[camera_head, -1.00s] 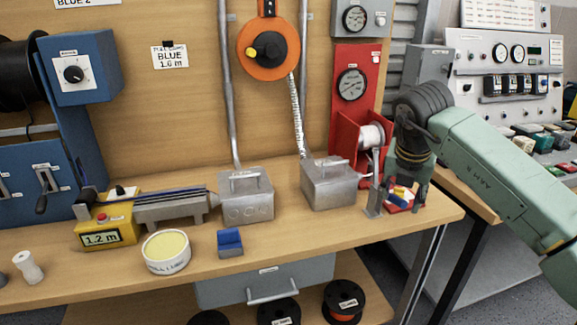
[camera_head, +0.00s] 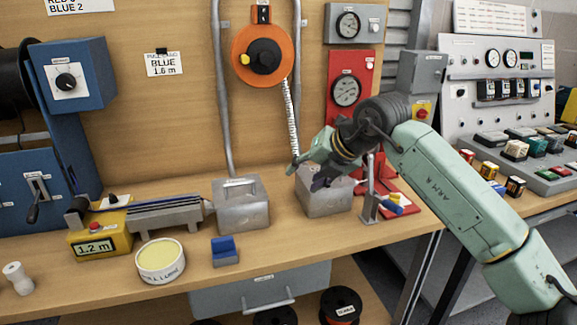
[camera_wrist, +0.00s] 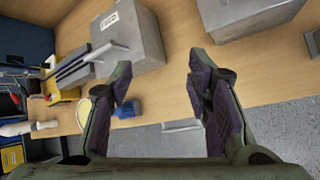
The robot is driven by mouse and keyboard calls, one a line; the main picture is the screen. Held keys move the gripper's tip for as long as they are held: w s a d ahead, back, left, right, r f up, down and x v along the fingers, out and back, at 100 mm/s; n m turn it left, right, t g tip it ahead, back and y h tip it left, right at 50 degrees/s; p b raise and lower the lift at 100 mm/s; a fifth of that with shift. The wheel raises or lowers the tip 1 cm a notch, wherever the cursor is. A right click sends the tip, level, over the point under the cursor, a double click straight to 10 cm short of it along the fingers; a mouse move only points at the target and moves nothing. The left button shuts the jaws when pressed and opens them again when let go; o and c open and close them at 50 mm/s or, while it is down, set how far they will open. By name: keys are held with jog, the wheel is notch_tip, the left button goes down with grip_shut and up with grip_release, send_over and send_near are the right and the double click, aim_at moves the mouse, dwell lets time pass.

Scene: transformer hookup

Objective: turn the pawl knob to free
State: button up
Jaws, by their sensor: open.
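A black dial knob (camera_head: 66,81) sits on a white plate on the blue box (camera_head: 104,74) at the left in the head view. Its label is too small to read, so I cannot tell if it is the pawl knob. An orange reel (camera_head: 243,45) on the back board has a black hub and a small yellow knob (camera_head: 245,59) at its left. My gripper (camera_head: 306,173) is open and empty near the right metal box, well away from both knobs. In the wrist view my gripper (camera_wrist: 161,70) has its fingers wide apart with nothing between them.
Two grey metal boxes (camera_head: 241,215) (camera_head: 322,205) with pipes above them stand on the bench. A yellow unit (camera_head: 98,243), lubricant tub (camera_head: 160,264) and blue block (camera_head: 224,246) lie in front.

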jog(key=shift+n+y, duration=0.4)
jog(key=shift+y, duration=0.5)
jog(key=shift+s+a+r, duration=0.1)
jog(key=shift+a+r, duration=0.25)
jog(key=shift+a, duration=0.3)
jog(key=shift+s+a+r, duration=0.1)
jog(key=shift+a+r, duration=0.2)
jog(key=shift+a, duration=0.4)
jog(key=shift+a+r, duration=0.35)
jog(key=shift+a, duration=0.3)
